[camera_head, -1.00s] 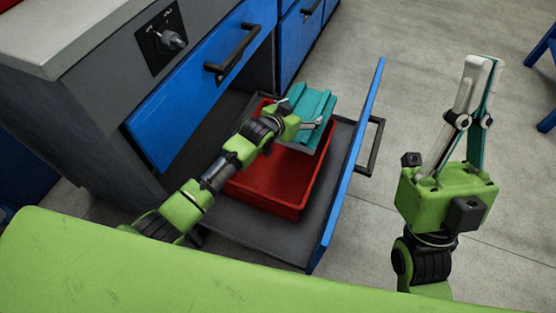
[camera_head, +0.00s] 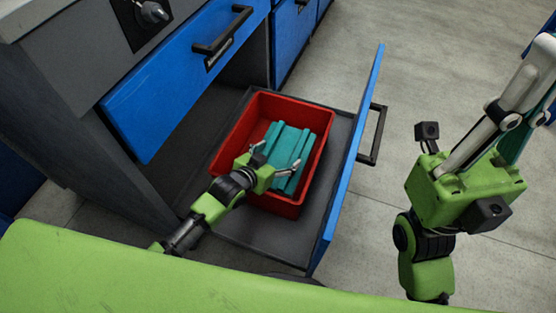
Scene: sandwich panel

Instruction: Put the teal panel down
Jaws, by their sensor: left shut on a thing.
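The teal panel (camera_head: 292,144) is a ridged slab inside the red bin (camera_head: 240,134), in the open drawer. It lies low, below the bin's rim. Whether it touches the bin's floor I cannot tell. My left gripper (camera_head: 276,160) is shut on the panel's near end, with one pale finger at each side. My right gripper (camera_head: 515,95) points up at the right, its fingertips near or past the picture's edge. A teal strip shows between and behind its fingers; I cannot tell whether it is held.
The open drawer (camera_head: 250,236) has a blue front (camera_head: 352,150) with a dark handle, standing right of the bin. Grey cabinet (camera_head: 75,110) walls and another blue drawer (camera_head: 180,80) are at the left. Bare floor lies beyond the drawer front.

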